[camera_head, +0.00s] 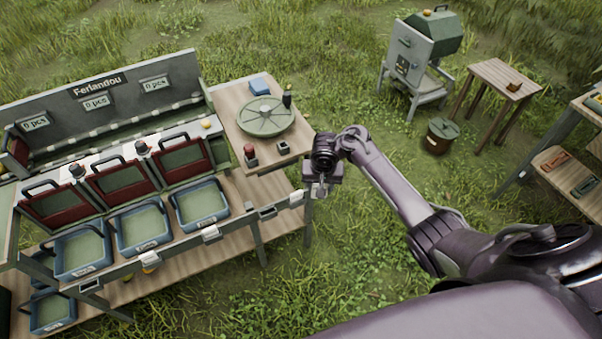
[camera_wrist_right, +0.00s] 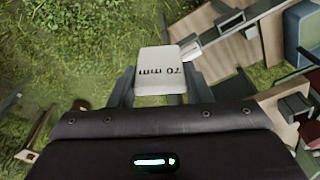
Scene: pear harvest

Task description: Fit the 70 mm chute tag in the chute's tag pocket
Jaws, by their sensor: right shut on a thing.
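My right gripper (camera_head: 320,190) is shut on the 70 mm chute tag (camera_wrist_right: 160,70), a pale plate reading "70 mm", upside down in the right wrist view. The tag is held between the two fingers, above grass, close to the bench's right end. In the head view the tag is too small to make out clearly. The chute bench (camera_head: 240,225) has small pale plates (camera_head: 211,233) and dark-framed holders (camera_head: 267,211) along its front edge. I cannot tell which is the chute's tag pocket. A pale plate (camera_wrist_right: 190,48) shows just beyond the tag. My left gripper is out of view.
Blue crates (camera_head: 138,228) with red-framed flaps (camera_head: 122,184) behind them line the bench. A round green turntable (camera_head: 266,117) sits on its right end. A green machine (camera_head: 420,60), small table (camera_head: 500,80) and bucket (camera_head: 438,136) stand farther off. Grass lies open between.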

